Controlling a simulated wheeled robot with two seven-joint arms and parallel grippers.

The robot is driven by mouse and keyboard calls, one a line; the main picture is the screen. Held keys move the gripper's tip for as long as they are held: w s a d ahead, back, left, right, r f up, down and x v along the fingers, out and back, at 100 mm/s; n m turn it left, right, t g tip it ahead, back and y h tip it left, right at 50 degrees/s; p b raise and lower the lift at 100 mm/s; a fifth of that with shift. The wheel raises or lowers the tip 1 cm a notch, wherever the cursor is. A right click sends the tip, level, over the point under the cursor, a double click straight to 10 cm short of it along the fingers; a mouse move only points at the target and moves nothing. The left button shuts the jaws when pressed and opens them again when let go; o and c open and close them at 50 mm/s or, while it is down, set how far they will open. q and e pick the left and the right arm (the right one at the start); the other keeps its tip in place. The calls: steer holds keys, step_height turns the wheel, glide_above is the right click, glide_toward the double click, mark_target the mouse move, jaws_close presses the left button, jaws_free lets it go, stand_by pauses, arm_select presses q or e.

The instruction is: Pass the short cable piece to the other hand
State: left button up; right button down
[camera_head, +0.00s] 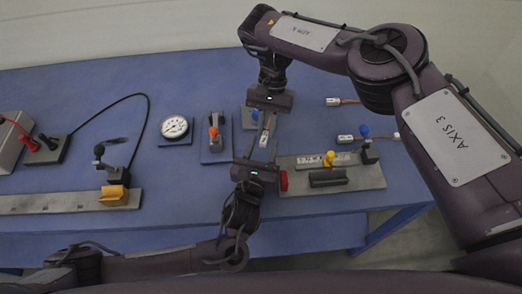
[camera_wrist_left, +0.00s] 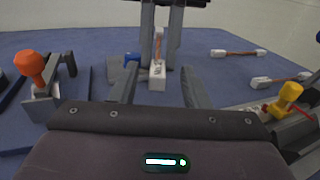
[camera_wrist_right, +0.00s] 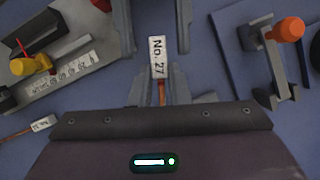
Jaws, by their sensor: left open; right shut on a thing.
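The short cable piece (camera_head: 264,139) has a copper-coloured middle and a white end labelled "No. 27" in the right wrist view (camera_wrist_right: 157,58). My right gripper (camera_head: 268,115) is shut on its copper part and holds it above the table. My left gripper (camera_head: 259,157) faces it from the front side and is open. In the left wrist view the white end (camera_wrist_left: 157,76) hangs between the two spread left fingers (camera_wrist_left: 158,86), with a gap on each side.
Two similar cable pieces lie on the blue table at right (camera_head: 345,101) (camera_head: 366,138). Near the left gripper stand a grey plate (camera_head: 360,181) with a scale and yellow handle, and an orange-handled clamp (camera_head: 213,132). A dial gauge (camera_head: 174,127) lies further left.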

arm_select(q)
steer(key=shift+c, duration=0.3)
jaws_close()
arm_select(e)
steer(key=c, duration=1.3)
jaws_free()
